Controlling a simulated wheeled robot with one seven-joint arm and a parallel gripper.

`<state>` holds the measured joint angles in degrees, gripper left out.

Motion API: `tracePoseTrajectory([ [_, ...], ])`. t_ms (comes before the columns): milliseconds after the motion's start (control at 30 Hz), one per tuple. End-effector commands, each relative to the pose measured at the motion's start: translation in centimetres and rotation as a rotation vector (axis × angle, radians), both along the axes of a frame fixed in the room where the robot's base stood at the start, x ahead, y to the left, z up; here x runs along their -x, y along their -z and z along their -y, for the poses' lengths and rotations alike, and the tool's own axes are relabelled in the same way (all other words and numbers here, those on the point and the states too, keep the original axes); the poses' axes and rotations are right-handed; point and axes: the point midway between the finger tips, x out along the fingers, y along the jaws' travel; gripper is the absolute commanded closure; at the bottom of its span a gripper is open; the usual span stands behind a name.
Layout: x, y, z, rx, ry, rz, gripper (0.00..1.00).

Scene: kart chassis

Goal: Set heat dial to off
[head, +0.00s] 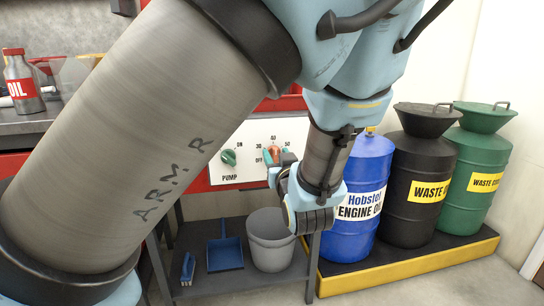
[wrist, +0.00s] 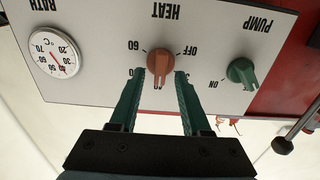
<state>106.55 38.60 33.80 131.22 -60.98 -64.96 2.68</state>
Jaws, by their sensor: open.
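The heat dial (wrist: 161,60) is an orange-red knob on a white control panel (wrist: 100,60), seen upside down in the wrist view. Its ridge runs roughly up and down in that picture, its lower end near the partly hidden 40 mark; the exact setting is hard to tell. The OFF mark lies to its right in that view and 60 to its left. My gripper (wrist: 161,74) is open, its green fingertips on either side of the dial; I cannot tell whether they touch it. In the head view the dial (head: 274,154) shows between the fingertips, partly covered.
A green pump knob (wrist: 241,72) sits beside the heat dial, and a bath thermometer (wrist: 54,52) is on the other side. Below the panel a shelf holds a grey bucket (head: 270,240) and a blue dustpan (head: 225,250). A blue drum (head: 355,190) stands close right.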

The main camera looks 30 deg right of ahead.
Motion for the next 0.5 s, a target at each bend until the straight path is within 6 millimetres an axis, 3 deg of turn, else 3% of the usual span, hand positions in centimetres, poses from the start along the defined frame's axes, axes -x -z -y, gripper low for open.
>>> tracePoseTrajectory([
  [67,0.01,0.01,0.00,0.000,0.000,0.000,0.53],
  [500,0.04,0.02,-0.01,0.000,0.000,0.000,1.00],
])
